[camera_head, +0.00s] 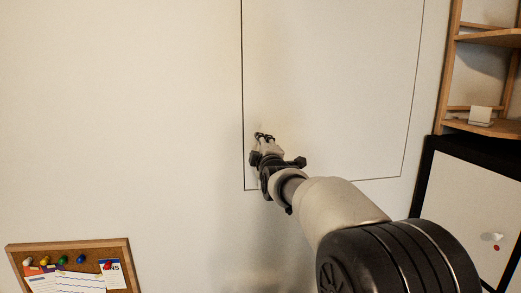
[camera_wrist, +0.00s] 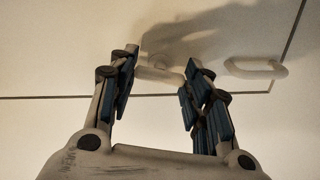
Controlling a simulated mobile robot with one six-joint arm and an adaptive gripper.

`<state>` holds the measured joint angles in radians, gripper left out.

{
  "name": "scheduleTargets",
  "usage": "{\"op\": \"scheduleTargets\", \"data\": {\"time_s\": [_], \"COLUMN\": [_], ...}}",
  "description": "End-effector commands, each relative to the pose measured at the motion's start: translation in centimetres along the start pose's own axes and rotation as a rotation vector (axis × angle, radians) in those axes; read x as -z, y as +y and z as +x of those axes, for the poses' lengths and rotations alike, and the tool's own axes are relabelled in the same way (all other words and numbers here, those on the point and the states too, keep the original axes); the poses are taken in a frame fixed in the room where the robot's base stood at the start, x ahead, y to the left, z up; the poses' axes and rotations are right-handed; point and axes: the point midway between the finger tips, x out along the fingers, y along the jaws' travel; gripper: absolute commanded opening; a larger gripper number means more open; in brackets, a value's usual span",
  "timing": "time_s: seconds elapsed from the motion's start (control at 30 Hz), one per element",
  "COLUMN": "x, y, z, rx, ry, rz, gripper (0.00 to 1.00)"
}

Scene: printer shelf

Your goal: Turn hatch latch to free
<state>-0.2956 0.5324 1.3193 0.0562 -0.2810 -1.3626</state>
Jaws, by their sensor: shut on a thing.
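The hatch (camera_head: 340,90) is a large pale panel in the wall, outlined by a thin dark seam. In the head view my gripper (camera_head: 264,136) is at its lower left, close to the left seam. In the wrist view my gripper (camera_wrist: 158,76) is shut on a small pale bar, the hatch latch (camera_wrist: 158,74), which spans between the fingertips. A pale rounded handle (camera_wrist: 254,67) sits on the panel just right of the fingers, apart from them. In the head view my gripper and arm hide the latch and handle.
A cork board (camera_head: 75,255) with papers and pins is at the lower left. A wooden shelf (camera_head: 487,38) stands at the right, above a black-framed white cabinet (camera_head: 465,185).

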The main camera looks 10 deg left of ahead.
Motion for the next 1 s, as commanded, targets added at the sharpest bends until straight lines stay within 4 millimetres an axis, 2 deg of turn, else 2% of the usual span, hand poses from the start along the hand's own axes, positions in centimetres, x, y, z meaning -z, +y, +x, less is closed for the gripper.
{"op": "scheduleTargets", "data": {"time_s": [0.4, 1.0], "x": [0.03, 0.03], "y": [0.05, 0.05], "z": [0.0, 0.0], "rx": [-0.001, -0.001], "ry": [0.0, 0.001], "rz": [-0.231, -0.281], "gripper": [0.21, 0.21]}}
